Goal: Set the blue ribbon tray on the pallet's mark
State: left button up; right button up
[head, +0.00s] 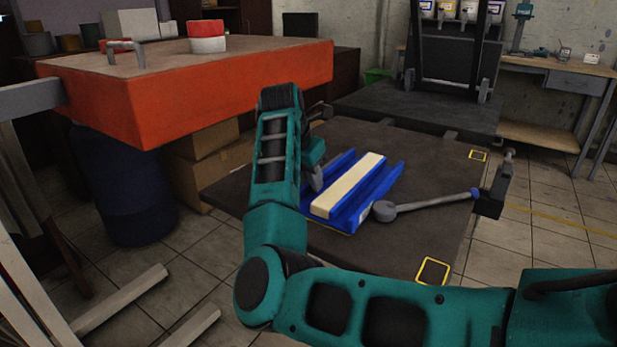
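The blue ribbon tray (381,187) lies on the dark pallet (400,250), with a long cream block (348,184) along its middle. A thin yellow line shows at the tray's near edge; the rest of that line is hidden. My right gripper (317,180) points down at the tray's left side. Its fingers are partly hidden by my arm, so I cannot tell whether they grip the tray's edge. My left gripper is out of view.
A grey rod with a round end (385,211) lies across the pallet beside the tray, reaching a dark bracket (490,200). An orange-sided table (240,86) stands at the left, above cardboard boxes (205,175) and a dark blue drum (122,190). Tiled floor is open at right.

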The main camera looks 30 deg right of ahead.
jog(key=p+v, duration=0.2)
jog(key=v, duration=1.1)
jog(key=shift+w, duration=0.1)
